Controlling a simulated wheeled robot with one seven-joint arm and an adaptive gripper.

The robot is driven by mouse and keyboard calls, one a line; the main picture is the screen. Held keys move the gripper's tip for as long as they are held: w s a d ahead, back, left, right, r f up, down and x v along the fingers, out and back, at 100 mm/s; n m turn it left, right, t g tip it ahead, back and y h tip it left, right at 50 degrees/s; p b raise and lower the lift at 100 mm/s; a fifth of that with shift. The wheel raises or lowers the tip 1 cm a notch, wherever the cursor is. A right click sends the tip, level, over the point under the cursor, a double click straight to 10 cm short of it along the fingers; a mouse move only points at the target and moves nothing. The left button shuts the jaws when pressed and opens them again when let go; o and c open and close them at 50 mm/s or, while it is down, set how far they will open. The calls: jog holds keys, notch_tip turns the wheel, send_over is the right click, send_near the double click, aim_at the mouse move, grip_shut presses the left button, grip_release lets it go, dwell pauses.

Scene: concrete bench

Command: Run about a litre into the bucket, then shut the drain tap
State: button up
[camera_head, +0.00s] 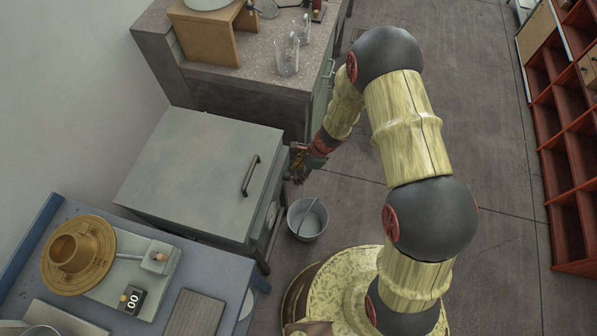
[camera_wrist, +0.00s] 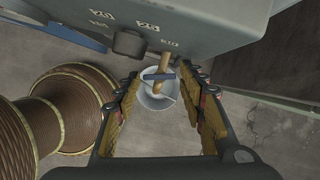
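A grey bucket (camera_head: 307,233) stands on the floor beside the lidded grey tank (camera_head: 205,160), and a thin pale line crosses its inside. The bucket (camera_wrist: 150,101) also shows below the tap in the wrist view. The brass drain tap (camera_wrist: 157,66) has a blue lever (camera_wrist: 157,77) lying crosswise. My gripper (camera_head: 300,168) is at the tank's right side, above and behind the bucket. In the wrist view my gripper (camera_wrist: 163,82) is open, its fingers on either side of the tap lever, apparently not touching it. I cannot tell whether water runs or how full the bucket is.
A blue bench (camera_head: 215,262) with a brown round piece (camera_head: 75,255) and a small display (camera_head: 131,299) stands at lower left. A counter with a glass jug (camera_head: 287,57) is behind the tank. Red shelves (camera_head: 570,150) line the right.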

jog(key=shift+o, duration=1.1)
jog(key=v, duration=1.2)
jog(key=shift+f, duration=0.1)
